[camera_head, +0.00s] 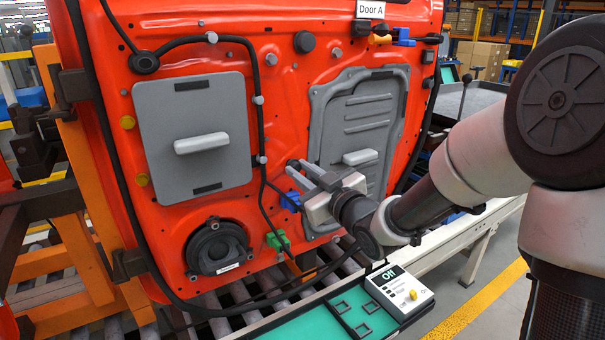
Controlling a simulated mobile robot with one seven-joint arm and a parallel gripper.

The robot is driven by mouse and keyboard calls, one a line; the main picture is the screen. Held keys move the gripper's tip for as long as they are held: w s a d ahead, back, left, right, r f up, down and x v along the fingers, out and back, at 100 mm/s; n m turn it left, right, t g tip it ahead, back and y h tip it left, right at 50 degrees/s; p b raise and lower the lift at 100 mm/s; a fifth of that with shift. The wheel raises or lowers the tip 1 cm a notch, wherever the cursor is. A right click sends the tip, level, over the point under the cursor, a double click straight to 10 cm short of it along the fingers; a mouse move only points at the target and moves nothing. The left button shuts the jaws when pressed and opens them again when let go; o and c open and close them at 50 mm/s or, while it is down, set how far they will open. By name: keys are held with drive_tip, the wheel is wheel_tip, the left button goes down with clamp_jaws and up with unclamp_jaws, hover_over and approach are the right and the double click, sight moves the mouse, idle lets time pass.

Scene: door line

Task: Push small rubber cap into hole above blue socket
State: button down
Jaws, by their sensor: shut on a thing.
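My gripper (297,171) is at the orange door panel (283,130), with its grey fingers pointing left at the panel's surface. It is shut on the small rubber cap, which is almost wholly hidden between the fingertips. The blue socket (291,201) sits on the panel just below the fingertips, partly covered by the lower finger. The hole above the socket is hidden behind the fingertips. I cannot tell whether the cap touches the panel or is in the hole.
A black cable (262,130) runs down the panel left of my gripper. Grey cover plates (196,110) with handles stand out either side. A green socket (277,240) and black speaker (218,246) are lower. A control box (400,292) reading "Off" stands below right.

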drive_tip(key=shift+w+a, duration=0.35)
drive_tip(key=shift+w, duration=0.2)
idle(0.5)
drive_tip(key=c, duration=1.5)
unclamp_jaws()
drive_tip(key=shift+c, duration=0.2)
drive_tip(key=shift+b, duration=0.3)
